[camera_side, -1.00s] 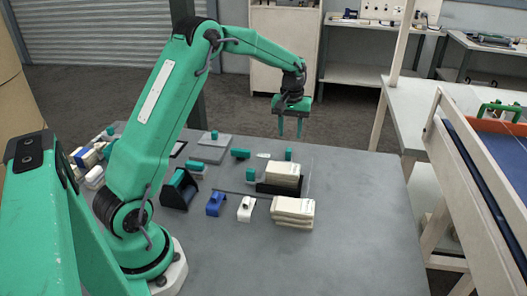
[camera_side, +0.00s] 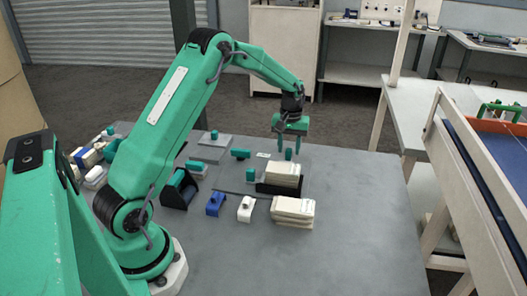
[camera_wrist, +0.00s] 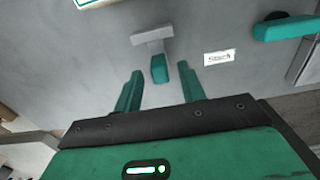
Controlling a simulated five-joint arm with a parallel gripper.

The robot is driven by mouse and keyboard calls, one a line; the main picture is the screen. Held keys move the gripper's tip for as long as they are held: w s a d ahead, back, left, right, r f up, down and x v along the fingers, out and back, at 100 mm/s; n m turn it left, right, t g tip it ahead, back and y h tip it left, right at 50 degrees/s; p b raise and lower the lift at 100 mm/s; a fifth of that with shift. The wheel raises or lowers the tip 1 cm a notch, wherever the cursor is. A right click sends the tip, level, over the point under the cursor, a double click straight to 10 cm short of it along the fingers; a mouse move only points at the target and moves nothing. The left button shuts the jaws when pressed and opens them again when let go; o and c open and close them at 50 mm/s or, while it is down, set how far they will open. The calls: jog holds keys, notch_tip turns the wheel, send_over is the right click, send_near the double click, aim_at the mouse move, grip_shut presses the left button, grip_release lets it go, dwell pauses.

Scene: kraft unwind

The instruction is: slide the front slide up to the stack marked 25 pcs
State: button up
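My gripper (camera_side: 288,153) points down above the far side of the table, behind the stack in the black holder. In the wrist view, its two teal fingers (camera_wrist: 161,72) are open. A teal knob on a grey T-shaped slide (camera_wrist: 151,44) lies between the fingertips, with a gap on each side; I cannot tell how far the tips are above it. A cream stack (camera_side: 284,174) sits in the black holder (camera_side: 278,188). Another cream stack (camera_side: 293,211) stands in front. I cannot read a 25 pcs mark on either, nor tell which slide is the front one.
A small white label (camera_wrist: 219,57) lies beside the slide, and another teal-topped piece (camera_wrist: 285,28) lies beyond it. A blue block (camera_side: 215,204) and a white block (camera_side: 245,209) stand left of the front stack. The table's right part (camera_side: 365,220) is clear.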

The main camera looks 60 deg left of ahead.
jog(key=shift+f, duration=1.05)
jog(key=shift+c, duration=0.4)
grip_shut()
jog(key=shift+s+d, duration=2.1)
jog(key=shift+d, duration=0.05)
jog(key=shift+o, duration=0.4)
grip_release()
jog(key=shift+r, duration=0.1)
notch_tip(320, 180, up, 8)
